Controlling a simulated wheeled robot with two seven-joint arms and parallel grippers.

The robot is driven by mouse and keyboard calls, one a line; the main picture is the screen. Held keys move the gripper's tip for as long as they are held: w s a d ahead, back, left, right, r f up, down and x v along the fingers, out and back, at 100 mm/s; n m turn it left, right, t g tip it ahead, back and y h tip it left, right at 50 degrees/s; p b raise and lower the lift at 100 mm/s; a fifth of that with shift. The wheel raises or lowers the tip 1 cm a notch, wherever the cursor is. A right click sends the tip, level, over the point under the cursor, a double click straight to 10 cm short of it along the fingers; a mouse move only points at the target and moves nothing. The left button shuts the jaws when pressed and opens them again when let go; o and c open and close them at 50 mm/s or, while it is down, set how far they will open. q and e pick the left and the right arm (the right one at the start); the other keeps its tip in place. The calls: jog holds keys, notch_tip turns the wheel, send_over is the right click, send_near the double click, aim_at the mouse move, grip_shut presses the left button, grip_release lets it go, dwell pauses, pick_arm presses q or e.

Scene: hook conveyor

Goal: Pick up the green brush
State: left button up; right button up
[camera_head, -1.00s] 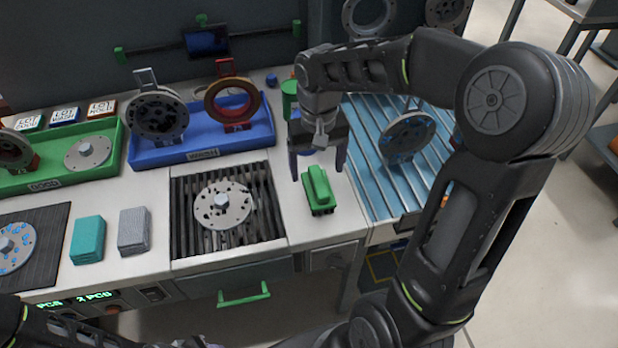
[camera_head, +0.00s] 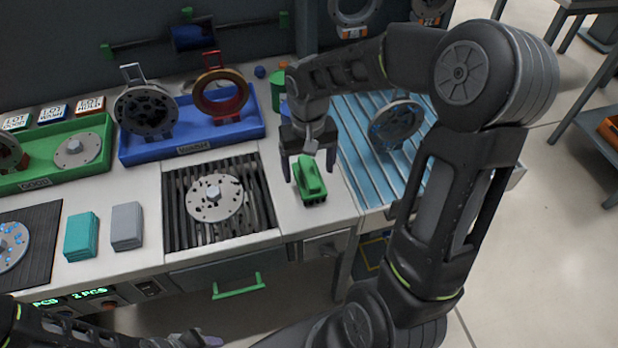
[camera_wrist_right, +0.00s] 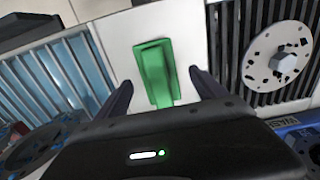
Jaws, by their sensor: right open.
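The green brush (camera_head: 311,179) lies on the white worktop, between the dark slatted grate and the blue ribbed tray. Its dark bristles show along its lower edge. My right gripper (camera_head: 309,175) is open, with one finger on each side of the brush's far end. In the right wrist view the green brush (camera_wrist_right: 156,72) sits ahead of and between the open fingers of my right gripper (camera_wrist_right: 160,85), with gaps on both sides. My left arm shows at the bottom left of the head view; whether its gripper is open or shut is unclear.
The slatted grate (camera_head: 255,215) holds a grey perforated disc (camera_head: 213,198) left of the brush. The blue ribbed tray (camera_head: 355,165) with an upright disc (camera_head: 397,122) is at right. A blue bin (camera_head: 190,150) and green cylinder (camera_head: 279,85) stand behind. The worktop's front edge is close.

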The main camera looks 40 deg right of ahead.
aim_at(309, 170)
notch_tip(309, 170, down, 4)
jog(key=shift+d+r, duration=0.1)
jog(key=shift+c, duration=0.2)
dwell(0.4)
jog(key=c, duration=1.5)
